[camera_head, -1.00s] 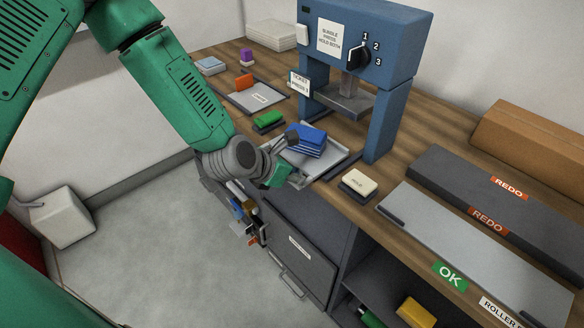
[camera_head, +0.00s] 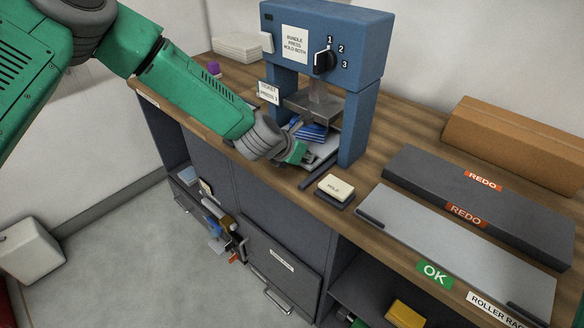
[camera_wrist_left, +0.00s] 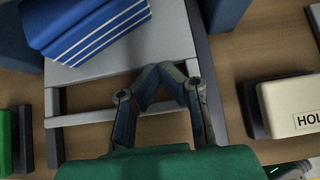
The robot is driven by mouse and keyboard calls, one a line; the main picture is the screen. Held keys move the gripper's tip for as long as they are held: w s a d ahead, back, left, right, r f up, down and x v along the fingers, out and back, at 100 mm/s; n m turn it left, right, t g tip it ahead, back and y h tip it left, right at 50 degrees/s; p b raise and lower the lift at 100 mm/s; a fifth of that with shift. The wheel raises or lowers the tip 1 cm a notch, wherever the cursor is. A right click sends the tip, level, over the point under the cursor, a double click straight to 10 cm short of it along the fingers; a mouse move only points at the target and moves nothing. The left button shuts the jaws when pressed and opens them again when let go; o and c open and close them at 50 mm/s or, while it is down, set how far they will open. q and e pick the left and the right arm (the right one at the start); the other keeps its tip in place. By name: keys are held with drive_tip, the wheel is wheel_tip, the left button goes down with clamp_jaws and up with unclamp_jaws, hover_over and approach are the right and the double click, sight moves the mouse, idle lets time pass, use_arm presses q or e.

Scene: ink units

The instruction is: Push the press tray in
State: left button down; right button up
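The pale grey press tray (camera_head: 326,149) lies on the bench between the legs of the blue press (camera_head: 357,125), with its near end towards me. A blue striped bundle (camera_head: 312,132) lies on it below the press plate; the bundle also shows in the left wrist view (camera_wrist_left: 92,32). My left gripper (camera_head: 306,156) is at the tray's near end. In the left wrist view its bent fingers (camera_wrist_left: 161,70) come together at the tips, over the tray's front bar (camera_wrist_left: 80,118), with nothing visible between them. Whether they touch the tray is unclear. My right gripper is out of view.
A cream HOLD block (camera_head: 337,185) on a dark base stands just right of the tray. A long grey OK tray (camera_head: 455,235) and dark REDO box (camera_head: 478,195) lie further right. A cabinet (camera_head: 285,235) with handles is below the bench edge.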

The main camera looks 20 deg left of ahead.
use_arm(q)
drive_tip(key=shift+w+d, duration=0.25)
drive_tip(key=shift+w, duration=0.25)
drive_tip(key=shift+w+d, duration=0.2)
drive_tip(key=shift+w, duration=0.25)
drive_tip(key=shift+w+r, duration=0.1)
drive_tip(key=shift+r, duration=0.05)
